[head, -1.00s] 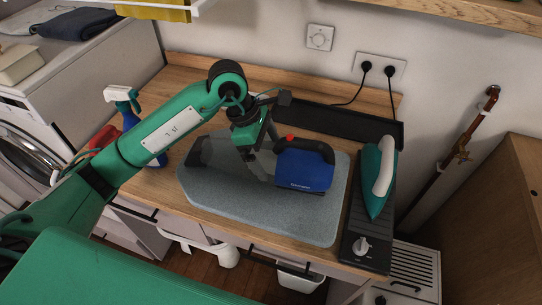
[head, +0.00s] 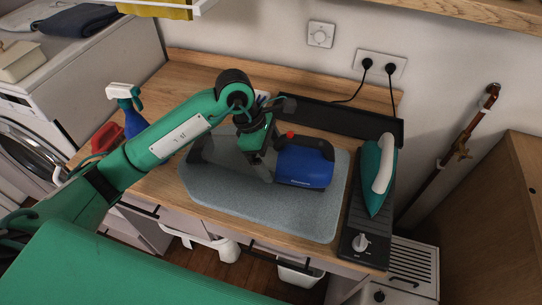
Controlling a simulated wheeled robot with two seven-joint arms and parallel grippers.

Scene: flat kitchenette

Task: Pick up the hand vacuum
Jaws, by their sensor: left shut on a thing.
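The hand vacuum (head: 305,166) has a blue body, a black handle, a red button and a grey see-through nozzle pointing left. It is over the grey padded mat (head: 265,218) on the wooden counter. My left gripper (head: 264,164) reaches down from above and is shut on the vacuum near where the nozzle meets the blue body. The fingers and wrist hide part of the nozzle. I cannot tell for sure whether the vacuum's underside is clear of the mat. My right gripper is not in view.
A teal iron (head: 374,180) stands on a dark rest (head: 360,236) at the right. A black tray (head: 350,121) lies along the wall behind. A blue spray bottle (head: 133,121) and a red object (head: 106,137) are at the left, near my arm. The mat's front part is bare.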

